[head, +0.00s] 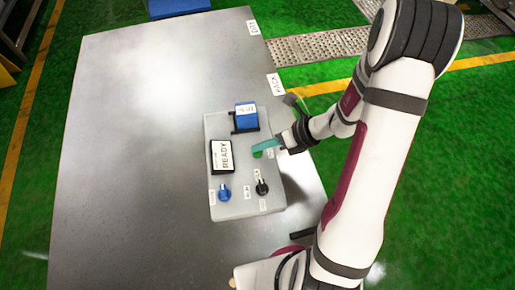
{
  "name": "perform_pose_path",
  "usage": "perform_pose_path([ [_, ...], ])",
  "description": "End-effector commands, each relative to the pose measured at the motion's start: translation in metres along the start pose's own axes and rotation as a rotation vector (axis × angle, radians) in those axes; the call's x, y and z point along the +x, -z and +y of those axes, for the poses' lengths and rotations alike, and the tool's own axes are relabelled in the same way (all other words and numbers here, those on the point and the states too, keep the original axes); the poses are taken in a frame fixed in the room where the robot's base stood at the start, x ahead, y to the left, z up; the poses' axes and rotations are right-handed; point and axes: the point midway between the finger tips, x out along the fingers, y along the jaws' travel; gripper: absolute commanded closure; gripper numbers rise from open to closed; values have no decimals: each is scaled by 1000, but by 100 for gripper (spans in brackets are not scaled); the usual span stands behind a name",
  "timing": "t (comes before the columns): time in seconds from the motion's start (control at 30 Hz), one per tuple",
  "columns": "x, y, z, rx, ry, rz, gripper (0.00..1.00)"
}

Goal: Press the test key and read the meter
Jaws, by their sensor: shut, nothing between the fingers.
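A light grey control box (240,206) lies on the metal table. On its left side a white display (222,156) in a black frame reads READY. I cannot tell whether the fingertips touch the box. Something green shows right at the fingertips, and I cannot tell whether it is a key. No meter needle can be made out.
A blue block (245,117) with a white label stands at the box's far end. A blue knob (224,192) and a black knob (262,188) sit at its near end. The metal table (120,150) is clear to the left. Small label plates (275,84) lie along its right edge.

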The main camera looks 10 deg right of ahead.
Motion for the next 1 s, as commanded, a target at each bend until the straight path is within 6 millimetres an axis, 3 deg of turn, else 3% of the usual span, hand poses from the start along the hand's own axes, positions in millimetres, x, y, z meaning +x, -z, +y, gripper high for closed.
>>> perform_pose_path([
  [1.0,6,5,-5,0,0,1,100],
])
